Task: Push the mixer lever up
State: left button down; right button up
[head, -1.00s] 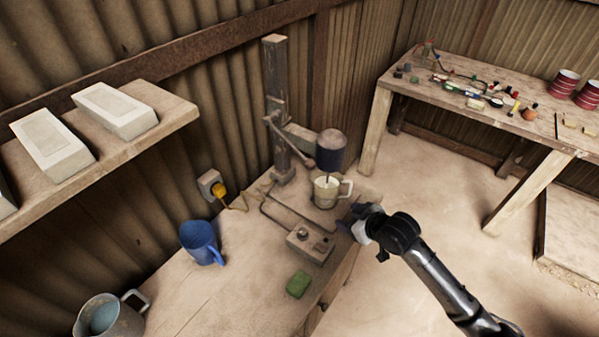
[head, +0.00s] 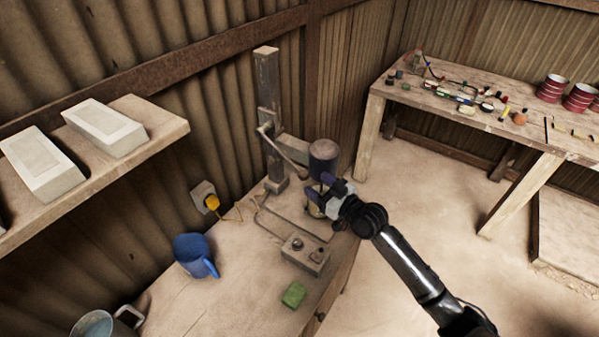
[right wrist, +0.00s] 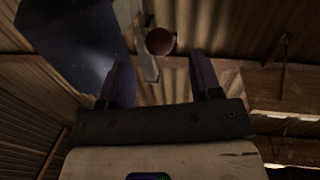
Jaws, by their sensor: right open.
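The mixer is a grey upright column (head: 268,100) with an arm that carries a dark cylindrical motor head (head: 323,157). Its thin lever (head: 282,152) slants down to the right from the column. My right gripper (head: 320,188) is open and empty, just below the motor head and in front of the pale mug (head: 313,209), which it mostly hides. In the right wrist view, the open fingers (right wrist: 161,78) point upward, with a round reddish end (right wrist: 160,41), probably the lever's, beyond and between them. A large dark shape (right wrist: 75,40), likely the motor head, is at upper left. My left gripper is out of view.
On the workbench (head: 225,300) are a control box (head: 305,255), a green sponge (head: 293,294), a blue mug (head: 193,254) and a metal pot (head: 100,324). A shelf with pale blocks (head: 103,127) is at left. A second table (head: 400,93) stands at back right.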

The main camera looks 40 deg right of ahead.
aim_at(305, 176)
jog(key=w, duration=0.5)
jog(key=w+a, duration=0.1)
jog(key=w, duration=0.1)
jog(key=shift+w, duration=0.3)
jog(key=shift+c, duration=0.3)
grip_shut()
